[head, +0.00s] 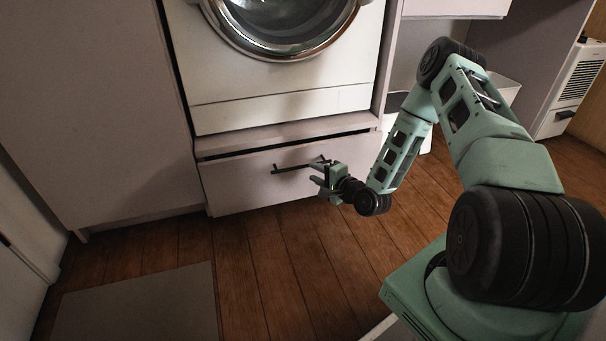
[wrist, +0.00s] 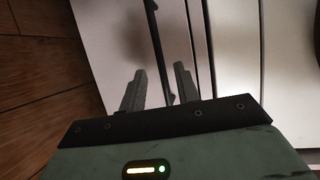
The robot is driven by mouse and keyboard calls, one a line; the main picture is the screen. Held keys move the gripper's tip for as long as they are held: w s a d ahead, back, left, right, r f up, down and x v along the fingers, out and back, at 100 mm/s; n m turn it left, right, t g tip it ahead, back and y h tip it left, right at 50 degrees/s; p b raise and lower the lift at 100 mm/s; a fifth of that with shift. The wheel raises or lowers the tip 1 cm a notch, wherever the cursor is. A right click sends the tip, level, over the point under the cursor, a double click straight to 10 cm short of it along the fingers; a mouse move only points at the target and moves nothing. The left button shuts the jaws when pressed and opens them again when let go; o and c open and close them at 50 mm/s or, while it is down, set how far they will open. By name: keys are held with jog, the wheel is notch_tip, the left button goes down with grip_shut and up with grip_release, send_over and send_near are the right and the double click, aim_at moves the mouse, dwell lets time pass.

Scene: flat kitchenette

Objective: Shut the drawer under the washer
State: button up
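The drawer (head: 240,184) is a pale front panel under the white washer (head: 280,103). It stands out a little, with a dark gap along its top edge. A dark bar handle (head: 290,169) runs across its front. My gripper (head: 316,173) is at the right end of the handle. In the wrist view the handle (wrist: 155,40) runs between the two grey fingers of my gripper (wrist: 159,88). The fingers are apart, with space on both sides of the bar, and do not appear to press on it.
A grey mat (head: 140,305) lies on the wooden floor (head: 270,265) at the lower left. A tall pale cabinet panel (head: 85,110) stands left of the drawer. A white bin (head: 505,88) is at the right behind my arm. The floor before the drawer is clear.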

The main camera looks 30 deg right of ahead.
aim_at(304, 167)
jog(key=b+x, duration=0.2)
jog(key=x, duration=0.4)
jog(key=shift+w+b, duration=0.25)
jog(key=shift+b, duration=0.1)
grip_shut()
